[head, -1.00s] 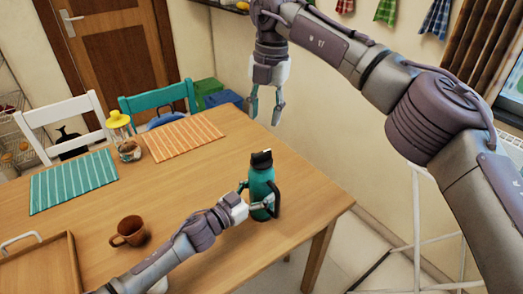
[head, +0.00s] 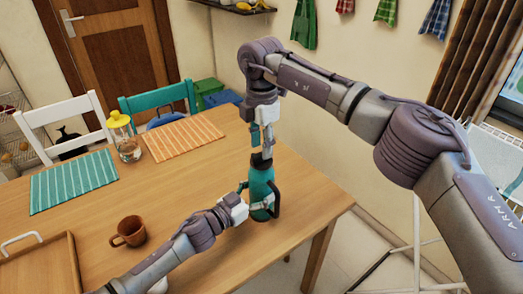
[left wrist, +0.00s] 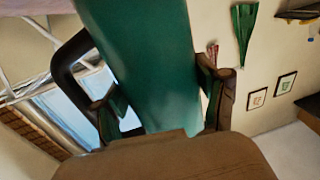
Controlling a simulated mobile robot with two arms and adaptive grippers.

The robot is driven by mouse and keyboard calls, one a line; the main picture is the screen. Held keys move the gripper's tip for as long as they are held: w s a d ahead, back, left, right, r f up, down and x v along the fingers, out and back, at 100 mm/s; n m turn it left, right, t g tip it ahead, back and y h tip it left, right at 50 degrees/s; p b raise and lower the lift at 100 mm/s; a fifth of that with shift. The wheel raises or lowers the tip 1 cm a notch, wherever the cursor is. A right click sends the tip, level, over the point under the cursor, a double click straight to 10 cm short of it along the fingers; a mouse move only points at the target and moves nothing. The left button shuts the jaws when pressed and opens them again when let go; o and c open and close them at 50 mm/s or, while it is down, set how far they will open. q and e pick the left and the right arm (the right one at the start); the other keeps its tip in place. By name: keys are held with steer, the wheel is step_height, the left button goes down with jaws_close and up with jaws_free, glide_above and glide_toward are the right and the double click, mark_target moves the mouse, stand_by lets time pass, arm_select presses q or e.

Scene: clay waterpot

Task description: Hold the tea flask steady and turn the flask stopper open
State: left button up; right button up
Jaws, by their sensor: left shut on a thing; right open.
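The teal tea flask (head: 262,186) stands upright on the wooden table near its right edge. It has a dark handle on its right side and a dark stopper (head: 260,162) on top. My left gripper (head: 256,199) is shut on the flask body from the left. In the left wrist view the flask (left wrist: 145,60) fills the middle, with a finger on each side of it. My right gripper (head: 261,146) points down, open, right at the stopper. It partly hides the stopper's top, and I cannot tell whether the fingers touch it.
A brown mug (head: 128,232) and a wooden tray (head: 66,262) are at the near left. A yellow-lidded jar (head: 122,135), an orange striped mat (head: 183,138) and a teal striped mat (head: 72,182) lie farther back. The table between mug and mats is clear.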

mark_target(261, 158)
steer(key=shift+f, duration=1.2)
jaws_close()
